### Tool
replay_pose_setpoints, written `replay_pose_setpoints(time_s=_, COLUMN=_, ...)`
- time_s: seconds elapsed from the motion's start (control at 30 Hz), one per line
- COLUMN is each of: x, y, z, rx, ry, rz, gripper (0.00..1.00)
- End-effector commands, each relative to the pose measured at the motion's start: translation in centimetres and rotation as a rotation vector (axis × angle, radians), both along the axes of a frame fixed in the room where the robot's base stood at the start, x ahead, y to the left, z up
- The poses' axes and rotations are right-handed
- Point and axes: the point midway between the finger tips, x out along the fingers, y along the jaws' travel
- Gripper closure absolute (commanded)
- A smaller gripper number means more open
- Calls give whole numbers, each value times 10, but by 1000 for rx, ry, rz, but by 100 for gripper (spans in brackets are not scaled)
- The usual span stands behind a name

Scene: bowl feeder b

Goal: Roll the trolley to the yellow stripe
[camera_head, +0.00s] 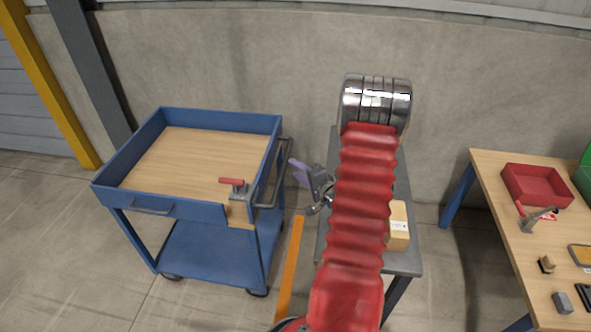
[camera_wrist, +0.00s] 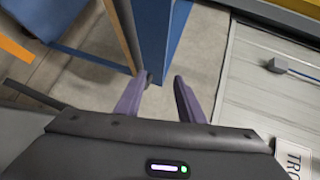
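The blue trolley (camera_head: 200,225) stands at the left in the head view, with a wood-lined top tray and a lower shelf. A dark bar handle (camera_head: 284,165) is on its right side. The yellow stripe (camera_head: 290,272) shows orange-yellow on the floor, just right of the trolley. My gripper (camera_head: 300,173) is beside the handle, its purple fingers pointing toward the trolley. In the wrist view my gripper (camera_wrist: 160,88) has its fingers apart, with a dark piece by the left fingertip. I cannot tell whether the handle lies between the fingers. My red-sleeved arm hides part of the scene.
A red-handled toggle clamp (camera_head: 233,187) sits at the tray's front right corner. A grey table (camera_head: 405,263) with a cardboard box (camera_head: 398,228) stands under my arm. A wooden workbench (camera_head: 500,190) is at the right. A wall runs close behind the trolley; floor is clear at left.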

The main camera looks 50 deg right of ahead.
Motion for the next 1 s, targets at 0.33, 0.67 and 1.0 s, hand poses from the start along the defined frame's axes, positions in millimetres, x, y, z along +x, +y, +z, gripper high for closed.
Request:
replay_pose_setpoints(time_s=0.33, x=-17, y=3, z=2, rx=0, ry=0, rz=-1, gripper=65)
replay_pose_setpoints(time_s=0.67, x=-33, y=6, z=5, rx=0, ry=0, rz=-2, gripper=65)
replay_pose_setpoints(time_s=1.0, x=-49, y=9, z=7, rx=0, ry=0, rz=-2, gripper=65)
